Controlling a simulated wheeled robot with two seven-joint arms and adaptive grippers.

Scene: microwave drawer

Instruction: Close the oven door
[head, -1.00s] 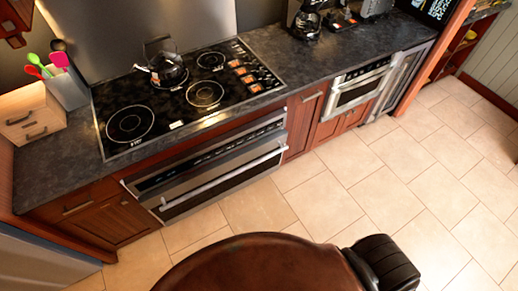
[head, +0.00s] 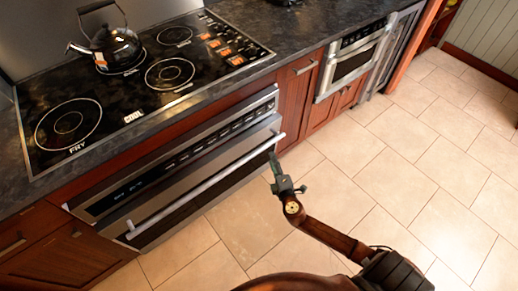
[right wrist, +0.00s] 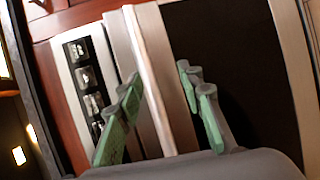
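The oven (head: 185,175) is a steel unit set under the black cooktop, with a row of controls above its door. Its door has a long bright bar handle (head: 205,188); how far the door stands open is hard to tell. My right gripper (head: 273,163) is at the right end of the handle, in front of the door. In the right wrist view the green fingers of my right gripper (right wrist: 160,100) are spread apart, with the handle (right wrist: 150,75) running between them and no clear contact. The dark door window (right wrist: 225,60) lies beyond. My left gripper is out of view.
A kettle (head: 112,45) stands on the cooktop (head: 110,100). Wooden cabinets (head: 298,90) flank the oven, and a second steel appliance (head: 350,65) is built in further right. The tiled floor (head: 400,160) is clear.

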